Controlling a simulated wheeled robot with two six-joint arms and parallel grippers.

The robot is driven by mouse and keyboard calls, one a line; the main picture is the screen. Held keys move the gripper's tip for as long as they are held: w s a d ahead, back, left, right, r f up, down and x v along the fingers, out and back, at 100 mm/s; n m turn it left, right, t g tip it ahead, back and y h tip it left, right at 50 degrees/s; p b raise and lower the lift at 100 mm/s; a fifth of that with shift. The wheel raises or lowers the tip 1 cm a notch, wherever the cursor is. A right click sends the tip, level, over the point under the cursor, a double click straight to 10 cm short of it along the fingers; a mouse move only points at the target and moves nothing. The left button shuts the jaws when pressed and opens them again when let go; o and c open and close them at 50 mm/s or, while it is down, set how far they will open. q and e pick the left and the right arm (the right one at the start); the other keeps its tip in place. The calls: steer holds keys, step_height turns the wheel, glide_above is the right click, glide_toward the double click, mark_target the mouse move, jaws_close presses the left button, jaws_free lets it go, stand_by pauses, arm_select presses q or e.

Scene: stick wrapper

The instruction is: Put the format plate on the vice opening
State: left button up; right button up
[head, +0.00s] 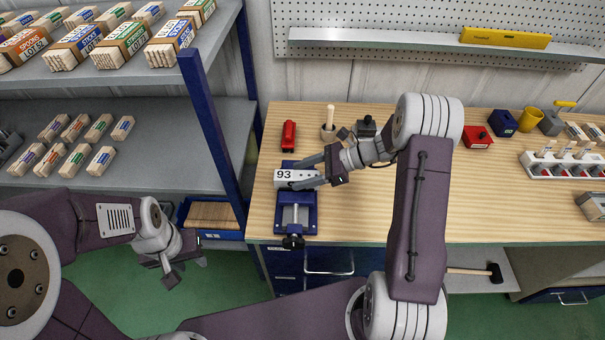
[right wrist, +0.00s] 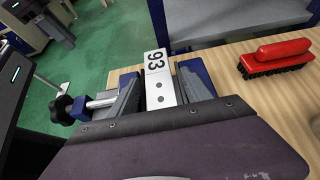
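The format plate (head: 283,176) is white, marked 93, with small holes; it also shows in the right wrist view (right wrist: 160,89). My right gripper (head: 303,174) has its fingers on either side of the plate and appears closed on it. The blue vice (head: 309,219) stands on the bench, its screw knob (head: 292,242) at the front edge. The plate lies across the rear part of the vice as seen from above; I cannot tell whether it touches the jaws. My left gripper (head: 184,272) is open and empty, low over the floor left of the bench.
A red brush (head: 288,136) lies behind the vice, near a holder with a wooden handle (head: 328,128). A blue-posted shelf (head: 205,110) with stick packs stands left of the bench. The bench (head: 350,220) is clear just right of the vice.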

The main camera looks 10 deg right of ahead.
steer(key=shift+r, duration=0.15)
steer(key=v, duration=1.2)
steer(key=shift+b, duration=0.3)
